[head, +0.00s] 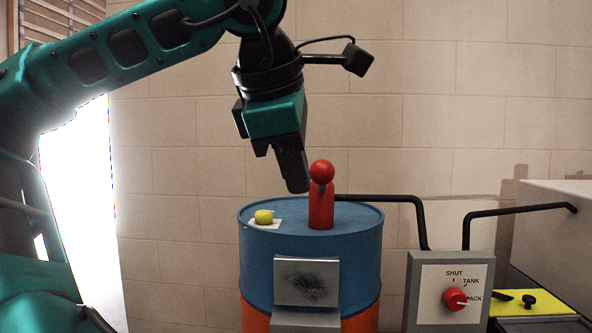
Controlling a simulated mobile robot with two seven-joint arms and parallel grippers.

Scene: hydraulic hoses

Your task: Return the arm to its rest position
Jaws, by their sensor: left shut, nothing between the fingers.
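My left arm comes in from the left, and its gripper (298,188) points down above the blue drum (262,262). The gripper is shut and empty. Its fingertips are just left of the red upright fitting (321,205) with a ball top, which stands on the drum lid. I cannot tell whether the fingers touch the fitting. My right gripper is not in view.
A yellow-green knob (264,216) sits on a pale plate on the lid. Black hoses (418,215) run right of the fitting. A grey selector box (427,297) with a red dial stands at the lower right. A white box (555,225) stands behind a yellow panel (540,309).

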